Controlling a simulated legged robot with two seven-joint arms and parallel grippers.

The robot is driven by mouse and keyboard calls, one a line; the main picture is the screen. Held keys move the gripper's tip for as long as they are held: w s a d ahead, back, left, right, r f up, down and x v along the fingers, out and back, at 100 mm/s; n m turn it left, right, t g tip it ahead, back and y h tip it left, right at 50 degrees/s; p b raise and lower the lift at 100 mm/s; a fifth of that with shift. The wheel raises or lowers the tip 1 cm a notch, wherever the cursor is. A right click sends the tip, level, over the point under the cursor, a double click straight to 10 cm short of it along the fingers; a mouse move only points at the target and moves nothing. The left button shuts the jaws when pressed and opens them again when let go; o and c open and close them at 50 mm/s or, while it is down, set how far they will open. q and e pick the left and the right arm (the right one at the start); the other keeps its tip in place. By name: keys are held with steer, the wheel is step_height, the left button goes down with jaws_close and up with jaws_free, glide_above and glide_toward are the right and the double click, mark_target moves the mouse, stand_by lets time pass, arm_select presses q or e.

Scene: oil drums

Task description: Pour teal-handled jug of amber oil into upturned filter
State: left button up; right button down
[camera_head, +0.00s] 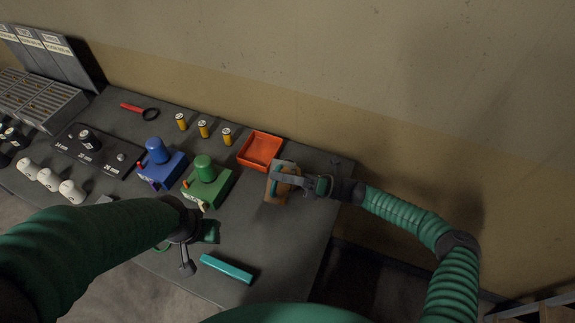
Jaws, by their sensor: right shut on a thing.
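The jug of amber oil (280,194) with its teal handle is near the right side of the grey bench. My right gripper (287,180) comes in from the right and is shut on the jug, covering part of it. I cannot tell whether the jug is lifted.
An orange-red tray (260,151) is just behind the jug. Green (207,184) and blue (160,169) devices stand mid-bench, with several yellow cylinders (203,129) behind. A teal bar (227,269) lies at the front. A wall closes the back.

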mark_target(278, 194)
steer(key=shift+w+d+r+m, duration=0.1)
steer(key=shift+w+r+m, duration=0.4)
steer(key=shift+m, duration=0.3)
stand_by(2.3)
steer(key=s+f+n, duration=0.2)
steer(key=f+n, duration=0.1)
steer(key=s+f+n+g, duration=0.1)
steer(key=n, duration=0.1)
steer(key=shift+a+f, duration=0.15)
steer(key=shift+a, duration=0.25)
steer(key=s+a+f+n+g+h, duration=0.1)
steer(key=s+f+n+h, duration=0.1)
steer(key=s+f+n, duration=0.3)
steer(key=s+n, duration=0.1)
steer(key=n, duration=0.2)
steer(key=shift+s+a, duration=0.35)
steer(key=shift+a, duration=0.05)
steer(key=shift+f, duration=0.1)
step_height(278, 194, up, 6)
steer(key=p, duration=0.4)
steer(key=shift+f, duration=0.1)
